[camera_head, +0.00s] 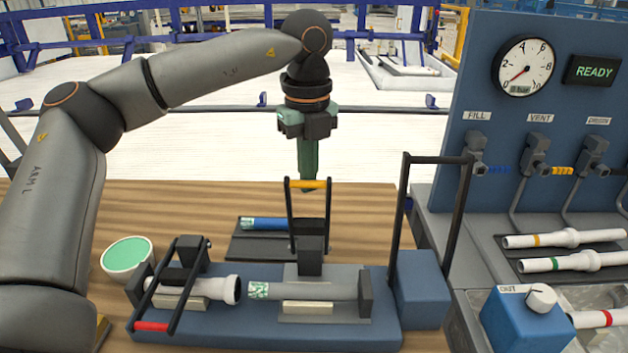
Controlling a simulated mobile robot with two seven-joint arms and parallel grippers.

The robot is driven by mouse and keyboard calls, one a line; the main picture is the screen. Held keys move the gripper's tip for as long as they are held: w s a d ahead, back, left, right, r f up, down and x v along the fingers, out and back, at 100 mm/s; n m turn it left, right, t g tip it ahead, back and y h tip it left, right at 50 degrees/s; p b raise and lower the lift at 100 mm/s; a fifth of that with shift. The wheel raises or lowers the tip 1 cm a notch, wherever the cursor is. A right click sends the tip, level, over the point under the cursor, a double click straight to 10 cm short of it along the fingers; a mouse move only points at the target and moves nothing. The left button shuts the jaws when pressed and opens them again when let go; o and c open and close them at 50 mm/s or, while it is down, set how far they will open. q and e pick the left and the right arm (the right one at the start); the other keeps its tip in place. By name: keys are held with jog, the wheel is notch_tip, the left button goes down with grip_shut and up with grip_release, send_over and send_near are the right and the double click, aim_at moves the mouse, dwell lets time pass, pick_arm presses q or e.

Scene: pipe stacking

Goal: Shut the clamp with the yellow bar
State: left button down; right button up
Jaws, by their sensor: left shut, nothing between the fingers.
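The clamp with the yellow bar (308,184) stands on the blue fixture (230,334). Its black frame is upright, with the yellow bar at the top. My left gripper (308,185) is shut and empty, pointing down, with its green fingers at or just behind the yellow bar; I cannot tell whether they touch. Below the clamp, a grey pipe (335,289) with a patterned end lies in the fixture. My right gripper is not in view.
A clamp with a red bar (152,326) is folded down over a white pipe (222,290). A tall black frame (403,210) stands at the fixture's right. A blue-ended pipe (262,223) lies on a dark tray behind. A green-filled bowl (128,256) sits left. A gauge panel (540,120) stands right.

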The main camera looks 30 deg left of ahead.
pick_arm(q)
jog(key=shift+s+d, duration=0.35)
jog(key=shift+s, duration=0.15)
jog(key=shift+s+f+b, duration=0.1)
jog(key=shift+b, duration=0.25)
jog(key=shift+s+d+f+b, duration=0.15)
jog(key=shift+s+d+b, duration=0.2)
jog(key=shift+s+b, duration=0.05)
jog(key=shift+s+d+b, duration=0.3)
jog(key=shift+s, duration=0.25)
